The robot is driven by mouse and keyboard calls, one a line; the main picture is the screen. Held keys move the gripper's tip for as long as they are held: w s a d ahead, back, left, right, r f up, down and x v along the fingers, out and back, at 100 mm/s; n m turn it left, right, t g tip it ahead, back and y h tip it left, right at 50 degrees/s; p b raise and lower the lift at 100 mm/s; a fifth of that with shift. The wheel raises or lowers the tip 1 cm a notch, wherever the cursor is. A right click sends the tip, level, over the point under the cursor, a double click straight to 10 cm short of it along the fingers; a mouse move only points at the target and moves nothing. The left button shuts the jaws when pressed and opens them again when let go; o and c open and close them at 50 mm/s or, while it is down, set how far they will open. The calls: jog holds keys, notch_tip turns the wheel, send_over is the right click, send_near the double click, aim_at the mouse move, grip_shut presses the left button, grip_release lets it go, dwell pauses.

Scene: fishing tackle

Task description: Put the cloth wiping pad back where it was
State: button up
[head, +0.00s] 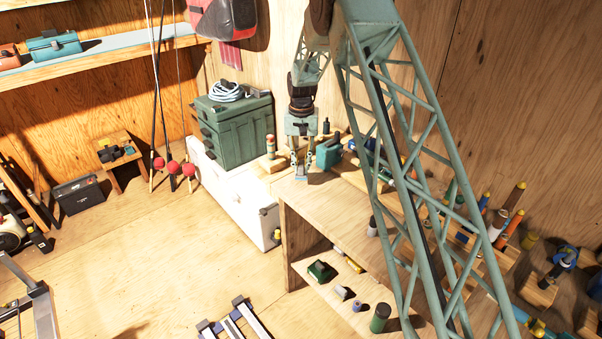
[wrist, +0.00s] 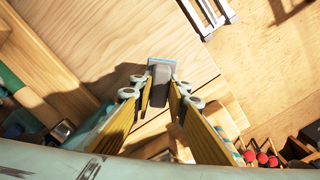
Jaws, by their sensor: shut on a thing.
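My gripper (head: 300,164) points down over the left end of the wooden bench top (head: 345,211). In the wrist view, its two yellow-faced fingers (wrist: 160,98) are shut on a grey block with a blue edge (wrist: 160,80), which I take for the cloth wiping pad. The pad also shows as a small grey-blue piece (head: 301,174) under the fingers in the head view. It is close to the bench top; I cannot tell whether it touches. The fingers partly hide its near end.
A green tackle box (head: 236,131) stands left on a white chest (head: 227,187). A teal box (head: 328,153) and a wooden block with a bobbin (head: 270,158) are close beside my gripper. A lower shelf holds small items, including a green one (head: 321,271). The bench front is clear.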

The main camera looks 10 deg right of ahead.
aim_at(301, 172)
jog(key=shift+w, duration=0.2)
jog(key=shift+w+f, duration=0.1)
jog(key=shift+f, duration=1.65)
jog(key=shift+f, duration=0.2)
jog(key=o, duration=0.9)
jog(key=shift+o, duration=0.2)
jog(key=shift+r, duration=0.1)
jog(key=shift+r, duration=6.1)
